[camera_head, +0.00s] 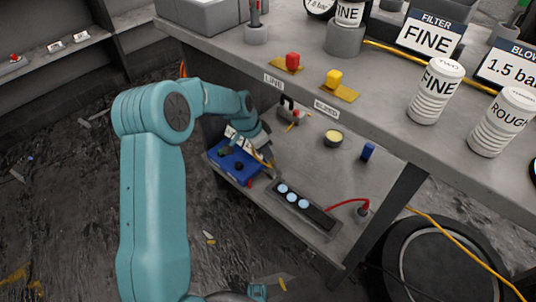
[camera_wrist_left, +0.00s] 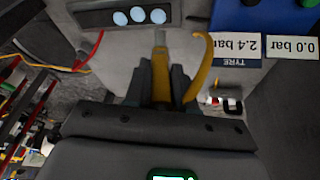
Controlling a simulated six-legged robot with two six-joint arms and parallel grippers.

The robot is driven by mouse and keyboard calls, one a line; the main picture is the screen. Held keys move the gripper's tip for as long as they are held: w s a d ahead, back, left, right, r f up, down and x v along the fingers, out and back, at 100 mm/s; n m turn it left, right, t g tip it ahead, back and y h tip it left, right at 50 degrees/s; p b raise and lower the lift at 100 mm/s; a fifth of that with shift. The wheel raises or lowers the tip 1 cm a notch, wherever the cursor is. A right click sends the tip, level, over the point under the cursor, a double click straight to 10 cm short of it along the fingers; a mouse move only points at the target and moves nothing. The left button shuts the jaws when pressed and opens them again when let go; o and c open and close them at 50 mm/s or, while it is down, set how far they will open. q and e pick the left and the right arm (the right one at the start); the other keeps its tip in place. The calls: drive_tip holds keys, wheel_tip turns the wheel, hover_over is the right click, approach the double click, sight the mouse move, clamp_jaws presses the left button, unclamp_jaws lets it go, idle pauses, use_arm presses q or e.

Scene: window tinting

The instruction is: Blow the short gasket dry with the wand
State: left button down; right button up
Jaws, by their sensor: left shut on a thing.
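In the head view that strip shows on the lower shelf (camera_head: 303,203), right of the gripper, which is largely hidden by my arm. I cannot make out a short gasket for certain. My right gripper is not in view.
A blue box (camera_head: 232,163) stands left on the lower shelf; a yellow-topped tin (camera_head: 333,138) and a blue cylinder (camera_head: 368,151) stand farther back. A red cable (camera_head: 345,203) runs right of the strip. The upper bench (camera_head: 400,135) with labelled bottles overhangs the shelf.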

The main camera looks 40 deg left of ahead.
use_arm(q)
drive_tip(key=shift+w+a+f, duration=0.2)
drive_tip(key=shift+a+f, duration=0.05)
drive_tip(key=shift+f+b, duration=0.2)
drive_tip(key=shift+b, duration=0.1)
wheel_tip(320, 180, down, 5)
drive_tip(key=b, duration=0.3)
drive_tip(key=shift+s+f, duration=0.1)
drive_tip(key=shift+s, duration=0.05)
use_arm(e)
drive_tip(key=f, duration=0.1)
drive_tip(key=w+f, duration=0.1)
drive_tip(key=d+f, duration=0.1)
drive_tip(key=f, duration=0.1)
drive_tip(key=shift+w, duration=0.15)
